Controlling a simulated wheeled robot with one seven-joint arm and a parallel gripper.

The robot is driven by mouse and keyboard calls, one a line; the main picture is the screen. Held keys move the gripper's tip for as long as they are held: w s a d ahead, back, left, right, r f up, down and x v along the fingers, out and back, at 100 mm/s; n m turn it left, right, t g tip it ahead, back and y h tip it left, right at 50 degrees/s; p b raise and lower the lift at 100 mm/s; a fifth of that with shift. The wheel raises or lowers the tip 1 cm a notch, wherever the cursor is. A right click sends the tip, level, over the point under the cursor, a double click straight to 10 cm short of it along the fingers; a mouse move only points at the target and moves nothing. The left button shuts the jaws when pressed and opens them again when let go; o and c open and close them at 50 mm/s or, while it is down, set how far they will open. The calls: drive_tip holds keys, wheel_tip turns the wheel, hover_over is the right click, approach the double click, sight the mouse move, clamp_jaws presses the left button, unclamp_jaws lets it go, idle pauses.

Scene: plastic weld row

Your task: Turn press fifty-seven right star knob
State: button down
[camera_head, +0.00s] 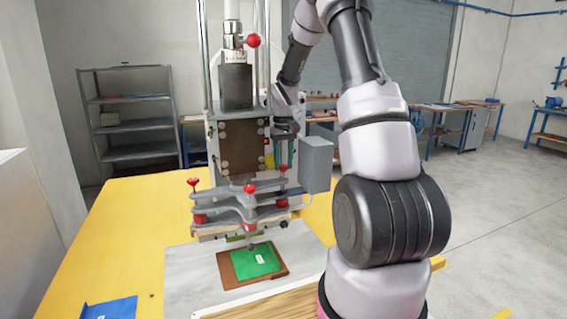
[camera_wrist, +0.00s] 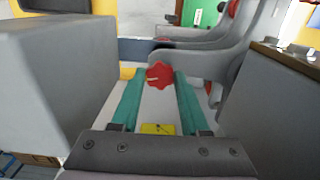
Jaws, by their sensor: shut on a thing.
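The red star knob (camera_wrist: 158,77) shows in the wrist view, with a pale mark on its face. My gripper (camera_wrist: 160,74) has its two teal fingers on either side of the knob's rim, closed on it. In the head view my gripper (camera_head: 282,163) points down beside the right side of the press (camera_head: 198,150), between the press body and a grey box (camera_head: 317,165). I cannot read a number on the press.
The press stands on a yellow table (camera_head: 130,215). Red-knobbed clamp arms (camera_head: 238,205) sit at its front, above a brown block with a green plate (camera_head: 254,261). The grey box is close to my gripper. A blue piece (camera_head: 108,309) lies at front left.

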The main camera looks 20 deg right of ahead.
drive_tip(key=n, duration=0.4)
drive_tip(key=shift+n, duration=0.3)
drive_tip(key=n, duration=0.3)
drive_tip(key=shift+n, duration=0.3)
drive_tip(key=n, duration=0.3)
drive_tip(key=shift+r+n, duration=0.1)
drive_tip(key=shift+n, duration=2.1)
drive_tip(key=shift+w, duration=0.1)
drive_tip(key=shift+c, duration=2.1)
unclamp_jaws()
